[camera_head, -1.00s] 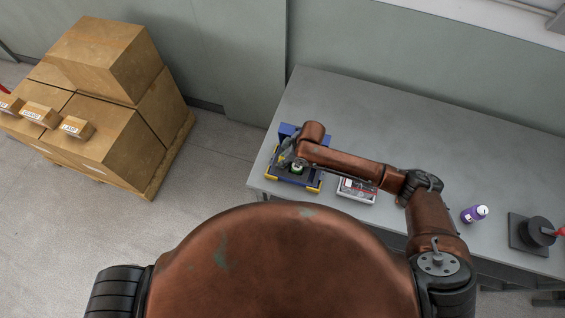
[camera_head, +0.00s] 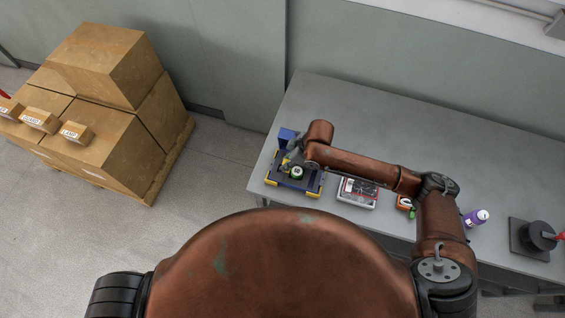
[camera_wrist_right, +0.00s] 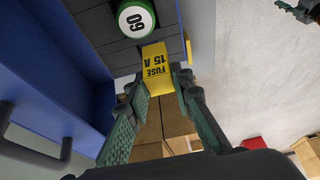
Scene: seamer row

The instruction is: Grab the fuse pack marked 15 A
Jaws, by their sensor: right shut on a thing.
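The yellow fuse pack marked "FUSE 15 A" (camera_wrist_right: 156,68) is between the fingertips of my right gripper (camera_wrist_right: 162,84) in the right wrist view. The fingers are shut on its near end. Its far end is at the dark slatted insert of a blue holder (camera_wrist_right: 62,60); I cannot tell whether it still rests there. In the head view my right gripper (camera_head: 291,160) is over the blue holder with yellow corners (camera_head: 313,190), and the pack is not clear. What looks like my left gripper (camera_wrist_right: 300,10) shows partly at the wrist view's top right corner; its opening is unclear.
A round green-and-white item marked 60 (camera_wrist_right: 135,19) sits beside the pack. Cardboard boxes (camera_head: 110,140) stand left.

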